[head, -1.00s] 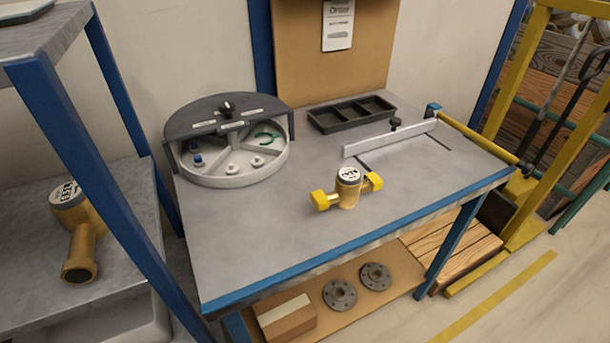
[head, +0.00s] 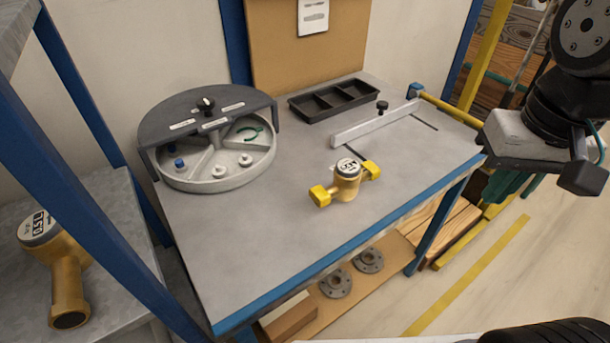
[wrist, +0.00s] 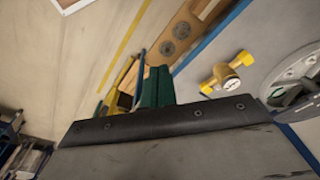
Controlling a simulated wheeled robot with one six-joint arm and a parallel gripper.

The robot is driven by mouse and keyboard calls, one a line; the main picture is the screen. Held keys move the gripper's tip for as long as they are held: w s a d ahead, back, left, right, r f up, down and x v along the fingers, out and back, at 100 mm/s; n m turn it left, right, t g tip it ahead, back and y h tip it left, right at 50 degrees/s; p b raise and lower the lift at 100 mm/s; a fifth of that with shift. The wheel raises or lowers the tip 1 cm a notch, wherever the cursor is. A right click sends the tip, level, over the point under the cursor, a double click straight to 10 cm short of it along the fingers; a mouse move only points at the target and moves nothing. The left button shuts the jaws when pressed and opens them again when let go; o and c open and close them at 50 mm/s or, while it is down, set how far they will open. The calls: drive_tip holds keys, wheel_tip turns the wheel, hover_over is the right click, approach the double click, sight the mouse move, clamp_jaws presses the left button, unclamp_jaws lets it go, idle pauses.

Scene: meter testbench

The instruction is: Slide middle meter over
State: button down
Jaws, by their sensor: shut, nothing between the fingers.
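A brass meter (head: 346,187) with a round grey-and-white dial and yellow end caps lies on the grey workbench (head: 270,245), right of the bench's middle and near its front edge. It also shows in the wrist view (wrist: 225,78). My gripper (wrist: 157,87) shows its green fingers shut together with nothing between them. In the head view my arm's end hangs at the right, beyond the bench's right end and well apart from the meter; the fingers there are mostly hidden. A second brass meter (head: 62,280) stands on the grey shelf at the left.
A round carousel tray (head: 215,184) with a dark half cover sits at the bench's left. A black compartment tray (head: 335,110) is at the back. A metal straightedge (head: 365,127) with a black knob lies behind the meter. The bench's front left is clear.

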drive_tip(key=w+a+m, duration=0.3)
drive_tip(key=w+a, duration=0.1)
drive_tip(key=w, duration=0.3)
drive_tip(key=m+g, duration=0.1)
drive_tip(key=m, duration=0.6)
hover_over(331, 189)
wheel_tip(331, 189, down, 7)
wheel_tip(331, 189, down, 10)
drive_tip(key=shift+s+r, duration=0.1)
drive_tip(key=shift+r, duration=0.15)
